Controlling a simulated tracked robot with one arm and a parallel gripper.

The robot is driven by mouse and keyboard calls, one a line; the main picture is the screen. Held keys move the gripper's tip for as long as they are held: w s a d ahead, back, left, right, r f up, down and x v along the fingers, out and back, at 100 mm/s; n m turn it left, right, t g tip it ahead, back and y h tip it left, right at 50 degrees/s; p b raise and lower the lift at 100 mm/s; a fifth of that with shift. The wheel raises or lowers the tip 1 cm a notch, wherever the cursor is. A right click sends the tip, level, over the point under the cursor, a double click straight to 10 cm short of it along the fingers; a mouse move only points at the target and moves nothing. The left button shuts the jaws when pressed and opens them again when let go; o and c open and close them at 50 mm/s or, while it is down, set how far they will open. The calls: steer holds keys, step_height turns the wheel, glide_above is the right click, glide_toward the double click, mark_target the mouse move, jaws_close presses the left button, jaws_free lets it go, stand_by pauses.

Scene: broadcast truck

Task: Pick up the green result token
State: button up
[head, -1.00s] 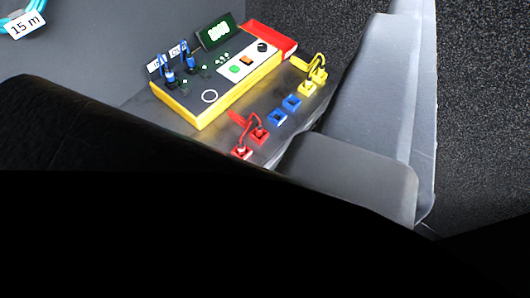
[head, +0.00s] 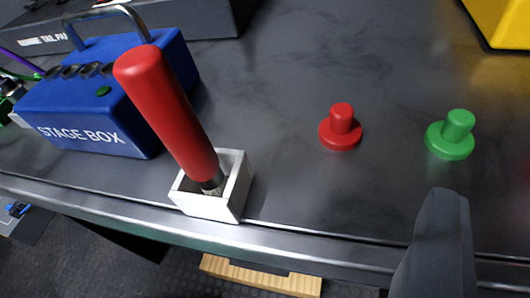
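The green result token (head: 453,134) stands upright on the dark worktop, at the right in the head view. It has a round base with a short knob on top. A red token (head: 341,128) of the same shape stands to its left. Part of my gripper (head: 440,240), a dark grey finger, rises from the bottom edge, below the green token in the picture and apart from it. Only this one finger shows clearly, so its opening is hidden. I see nothing held.
A red-handled tool stands tilted in a white square holder (head: 237,195) near the worktop's front edge. A blue stage box (head: 85,110) with cables is at the left. A yellow object (head: 505,22) is at the far right corner. The worktop around the tokens is clear.

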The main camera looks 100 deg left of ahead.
mark_target(462, 123)
steer(key=x, duration=0.2)
steer(key=s+b+x, duration=0.1)
steer(key=x, duration=0.2)
steer(key=f+x, duration=0.1)
steer(key=x, duration=0.2)
steer(key=shift+s+a+b, duration=0.15)
steer(key=shift+a+b, duration=0.15)
steer(key=shift+b, duration=0.1)
steer(key=shift+g, duration=0.3)
steer(key=shift+r+b+x, duration=0.1)
steer(key=shift+b+x, duration=0.4)
steer(key=shift+x, duration=0.95)
steer(key=shift+r+b+x, duration=0.15)
steer(key=shift+b+x, duration=0.35)
steer(key=shift+x, duration=1)
jaws_close()
